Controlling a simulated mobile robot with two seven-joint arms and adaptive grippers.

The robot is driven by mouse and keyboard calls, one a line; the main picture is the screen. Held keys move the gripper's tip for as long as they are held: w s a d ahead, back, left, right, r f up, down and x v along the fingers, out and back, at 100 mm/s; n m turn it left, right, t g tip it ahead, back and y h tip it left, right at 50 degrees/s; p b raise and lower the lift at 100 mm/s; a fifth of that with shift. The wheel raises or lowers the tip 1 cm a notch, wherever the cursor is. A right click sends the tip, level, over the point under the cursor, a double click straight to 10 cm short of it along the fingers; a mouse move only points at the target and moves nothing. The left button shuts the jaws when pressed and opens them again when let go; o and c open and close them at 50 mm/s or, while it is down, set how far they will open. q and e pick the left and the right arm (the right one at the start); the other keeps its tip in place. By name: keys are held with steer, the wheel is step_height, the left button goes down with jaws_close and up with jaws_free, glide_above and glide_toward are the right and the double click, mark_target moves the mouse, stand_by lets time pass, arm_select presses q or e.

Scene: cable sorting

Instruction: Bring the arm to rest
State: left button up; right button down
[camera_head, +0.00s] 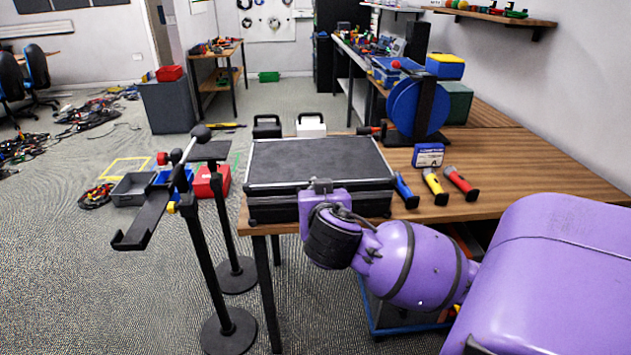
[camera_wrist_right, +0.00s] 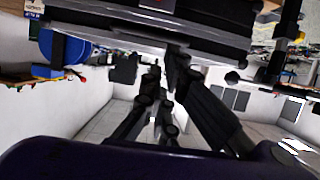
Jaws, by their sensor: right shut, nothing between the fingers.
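My right arm, purple, comes in from the right in the head view. Its wrist sits at the near edge of a closed black case (camera_head: 320,160) with silver trim, which lies flat on the wooden table (camera_head: 520,160). In the right wrist view my right gripper (camera_wrist_right: 166,68) has its dark fingers together, with nothing seen between them. The case (camera_wrist_right: 205,38) fills the top of that view, close to the fingertips; I cannot tell whether they touch it. In the head view the fingers are mostly hidden by the wrist. My left gripper is not in view.
Blue, yellow and red-handled tools (camera_head: 437,187) lie right of the case. A blue cable reel (camera_head: 405,108) and a small blue-white box (camera_head: 428,155) stand behind them. A black stand (camera_head: 208,265) with a tray-like arm is left of the table. Floor farther left holds bins and cables.

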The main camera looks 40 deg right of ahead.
steer(key=shift+s+a+f, duration=0.15)
steer(key=shift+s+a, duration=0.9)
steer(key=shift+s, duration=0.15)
